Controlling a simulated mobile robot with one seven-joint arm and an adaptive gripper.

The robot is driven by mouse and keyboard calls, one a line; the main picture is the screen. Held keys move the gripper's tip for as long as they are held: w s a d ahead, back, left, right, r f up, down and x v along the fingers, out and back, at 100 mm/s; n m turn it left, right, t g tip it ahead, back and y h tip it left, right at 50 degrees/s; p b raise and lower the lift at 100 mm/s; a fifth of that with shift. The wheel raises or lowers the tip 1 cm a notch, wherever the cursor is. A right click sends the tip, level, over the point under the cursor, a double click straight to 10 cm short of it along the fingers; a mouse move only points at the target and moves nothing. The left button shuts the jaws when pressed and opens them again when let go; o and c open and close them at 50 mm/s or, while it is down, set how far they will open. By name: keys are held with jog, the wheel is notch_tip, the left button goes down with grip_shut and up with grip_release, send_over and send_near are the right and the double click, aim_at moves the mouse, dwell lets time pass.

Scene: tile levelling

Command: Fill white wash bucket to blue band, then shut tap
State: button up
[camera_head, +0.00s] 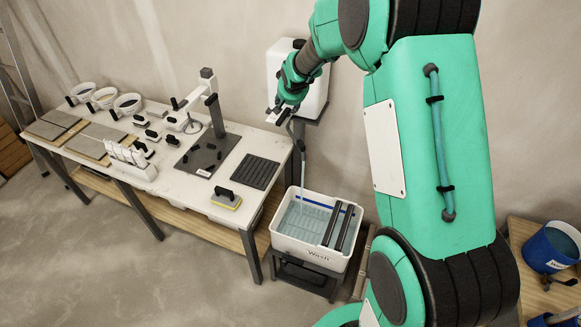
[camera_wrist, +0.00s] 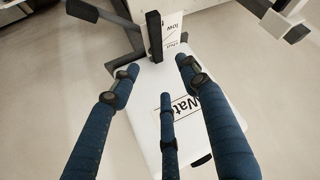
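The white wash bucket (camera_head: 313,254), marked "Wash", stands on a low dark stand. It holds pale blue-grey water (camera_head: 303,223); the blue band (camera_head: 308,196) shows on its inner back wall, above the water surface. A thin pale stream (camera_head: 303,165) comes down into it from below the white water tank (camera_head: 312,98). My gripper (camera_head: 280,113) is at the tank's front, by the tap. In the wrist view my gripper (camera_wrist: 158,70) has its blue fingers spread, with the black tap lever (camera_wrist: 154,37) beyond and between the tips. Contact cannot be told.
Two dark bars (camera_head: 338,226) lie across the bucket's right side. A white workbench (camera_head: 175,172) with tiles, tools and bowls stands at left. A blue bucket (camera_head: 548,250) sits on a wooden surface at right. The floor in front is clear.

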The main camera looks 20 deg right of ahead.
aim_at(281, 120)
notch_tip(281, 120, up, 5)
jog(key=w+a+m+g+y+p, duration=0.1)
jog(key=w+a+m+g+p, duration=0.1)
jog(key=m+g+p, duration=0.4)
jog(key=shift+w+g+y+p, duration=0.4)
jog(key=shift+w+g+p, duration=0.05)
jog(key=shift+g+p, duration=0.35)
jog(key=shift+f, duration=0.15)
notch_tip(281, 120, down, 14)
jog(key=shift+r+p, duration=0.25)
jog(key=shift+p, duration=0.55)
grip_shut()
